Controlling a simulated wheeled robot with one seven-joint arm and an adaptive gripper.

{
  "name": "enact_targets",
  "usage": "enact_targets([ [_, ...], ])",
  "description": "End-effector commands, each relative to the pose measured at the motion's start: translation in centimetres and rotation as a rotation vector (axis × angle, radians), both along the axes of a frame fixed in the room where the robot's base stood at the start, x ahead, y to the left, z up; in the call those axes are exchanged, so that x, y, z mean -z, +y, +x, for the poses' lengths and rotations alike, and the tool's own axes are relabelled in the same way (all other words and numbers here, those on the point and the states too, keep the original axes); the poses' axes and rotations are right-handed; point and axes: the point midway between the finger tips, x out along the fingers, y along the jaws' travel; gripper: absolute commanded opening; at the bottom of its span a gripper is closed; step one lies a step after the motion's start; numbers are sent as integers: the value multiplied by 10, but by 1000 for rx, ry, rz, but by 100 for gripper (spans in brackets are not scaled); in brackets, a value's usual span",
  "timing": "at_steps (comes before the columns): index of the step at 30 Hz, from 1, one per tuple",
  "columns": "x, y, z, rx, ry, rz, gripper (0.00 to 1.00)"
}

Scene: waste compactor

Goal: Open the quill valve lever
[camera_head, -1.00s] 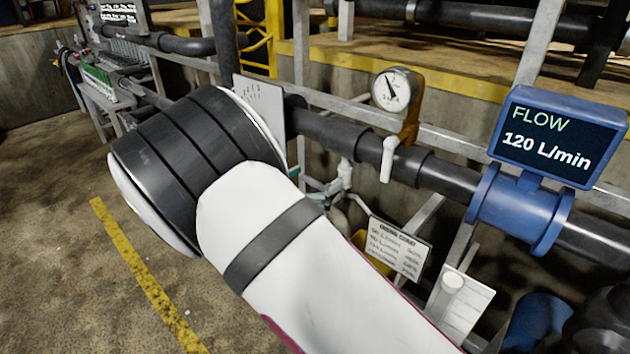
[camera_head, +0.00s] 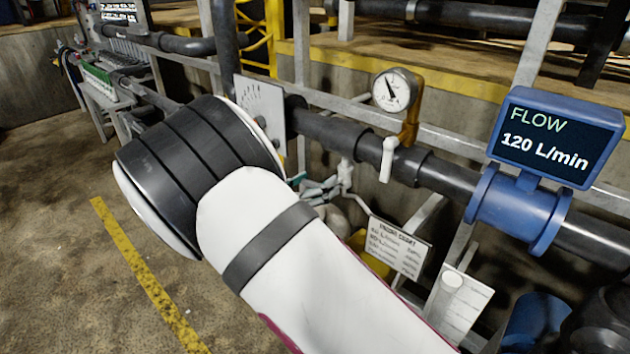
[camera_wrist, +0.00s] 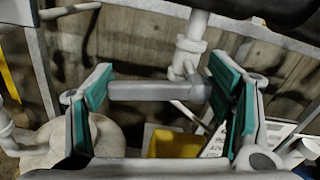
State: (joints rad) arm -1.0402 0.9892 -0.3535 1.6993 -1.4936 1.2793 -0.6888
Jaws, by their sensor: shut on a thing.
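In the wrist view a pale grey lever (camera_wrist: 155,90) runs level across the space between the fingers of my gripper (camera_wrist: 160,92), joined at its right to a white valve fitting (camera_wrist: 190,50) under a dark pipe. My gripper has teal pads, and the lever's ends are at the left and right pads; the jaws are shut on it. In the head view the white fitting (camera_head: 346,172) hangs below the dark pipe, and my gripper (camera_head: 318,188) is at its left, partly hidden by my wrist. The lever itself is hard to make out there.
Another white handle (camera_head: 389,158) hangs from the pipe under a gauge (camera_head: 394,90). A blue flow meter (camera_head: 557,137) reads 120 L/min. A sign (camera_head: 397,246) and a clipboard (camera_head: 459,305) stand below. Open floor (camera_head: 70,260) lies left, with a yellow line.

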Motion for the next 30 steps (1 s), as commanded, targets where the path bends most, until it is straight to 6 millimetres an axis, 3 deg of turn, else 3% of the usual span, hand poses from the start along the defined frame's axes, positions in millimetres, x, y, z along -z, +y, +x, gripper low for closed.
enact_targets([
  [30,28,-11,-8,0,588,-757,24],
])
